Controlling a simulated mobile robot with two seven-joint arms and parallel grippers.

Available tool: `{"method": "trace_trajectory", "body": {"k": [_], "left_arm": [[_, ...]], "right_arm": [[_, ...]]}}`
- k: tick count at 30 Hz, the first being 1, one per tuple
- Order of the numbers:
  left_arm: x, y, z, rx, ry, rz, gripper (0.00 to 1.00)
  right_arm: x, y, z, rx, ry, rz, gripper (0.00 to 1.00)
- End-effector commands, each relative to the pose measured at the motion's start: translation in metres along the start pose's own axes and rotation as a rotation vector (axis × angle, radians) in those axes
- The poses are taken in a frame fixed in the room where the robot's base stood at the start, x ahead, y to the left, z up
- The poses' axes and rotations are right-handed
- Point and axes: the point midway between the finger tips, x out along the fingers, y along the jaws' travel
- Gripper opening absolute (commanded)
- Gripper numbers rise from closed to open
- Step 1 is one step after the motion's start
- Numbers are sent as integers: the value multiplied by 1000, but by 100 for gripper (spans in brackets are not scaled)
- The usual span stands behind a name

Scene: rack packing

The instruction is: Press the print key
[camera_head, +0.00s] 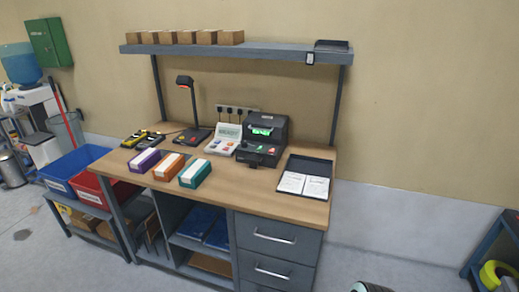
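A dark label printer (281,129) stands on the wooden workbench (250,195), right of its middle. It has a lit green display (261,131) and a front panel (258,155) with a few small coloured keys. The keys are too small to read, so I cannot tell which is the print key. A light grey device (226,138) with coloured buttons stands just left of the printer.
Purple, orange and teal boxes (195,174) sit along the bench front. A black tray (305,166) with white sheets lies right of the printer. A lamp (190,105) stands to its left. A shelf (240,50) with cartons hangs above. Floor right of the bench is partly clear.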

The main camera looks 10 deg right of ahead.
Motion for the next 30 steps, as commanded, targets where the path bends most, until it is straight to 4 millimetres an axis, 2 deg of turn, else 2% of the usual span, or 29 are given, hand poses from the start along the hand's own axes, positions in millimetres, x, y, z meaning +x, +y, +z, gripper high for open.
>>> {"method": "trace_trajectory", "body": {"k": [4,10,30], "left_arm": [[0,0,0,0,0,0,0],[0,0,0,0,0,0,0],[0,0,0,0,0,0,0]], "right_arm": [[0,0,0,0,0,0,64],[0,0,0,0,0,0,0],[0,0,0,0,0,0,0]]}}
